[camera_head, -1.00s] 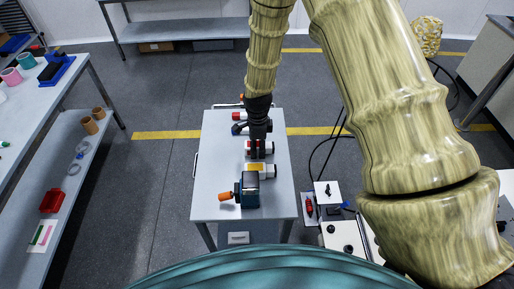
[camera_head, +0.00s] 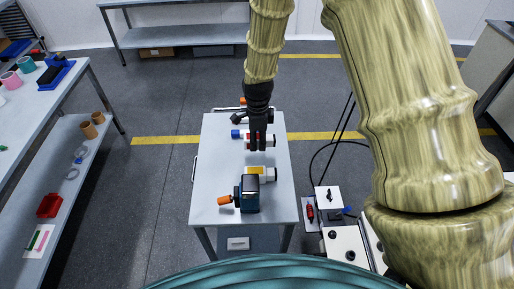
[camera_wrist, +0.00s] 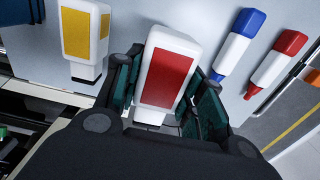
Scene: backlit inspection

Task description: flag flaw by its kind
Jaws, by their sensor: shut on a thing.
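My gripper (camera_head: 258,147) is shut on a white block-shaped holder with a red label (camera_wrist: 168,78), which sits between its dark fingers in the wrist view. In the head view the fingers cover much of this holder, and its white end (camera_head: 270,141) shows at the right. A similar white holder with a yellow label (camera_wrist: 84,35) stands apart to the left in the wrist view, and nearer in the head view (camera_head: 262,173). A blue-capped marker (camera_wrist: 239,47) and a red-capped marker (camera_wrist: 276,63) lie to the right. I cannot make out any flaw.
A blue-and-black device with an orange handle (camera_head: 243,194) stands at the near end of the grey table (camera_head: 215,165). The table's left strip is clear. White control boxes (camera_head: 335,215) stand to the right. A shelf bench (camera_head: 70,140) is on the left.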

